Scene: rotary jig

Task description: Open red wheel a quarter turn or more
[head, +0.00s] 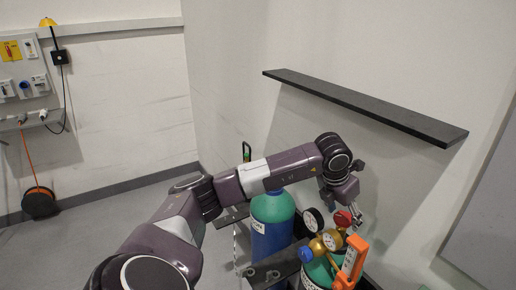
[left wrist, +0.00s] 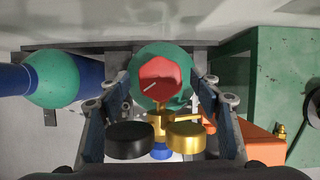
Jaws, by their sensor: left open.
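The red wheel (head: 343,218) sits on top of a brass valve with gauges (head: 327,241), on a green-topped cylinder. My left gripper (head: 356,212) is beside the wheel in the head view. In the left wrist view its two fingers (left wrist: 151,93) are open, one on each side of the wheel, with gaps between them and it. The brass valve (left wrist: 160,122) shows below the wheel. My right gripper does not show.
A blue cylinder with a green top (head: 272,225) stands to the left. An orange part (head: 351,262) stands close to the valve's right. A black shelf (head: 365,107) juts from the wall above. A green box (left wrist: 258,95) is at right in the wrist view.

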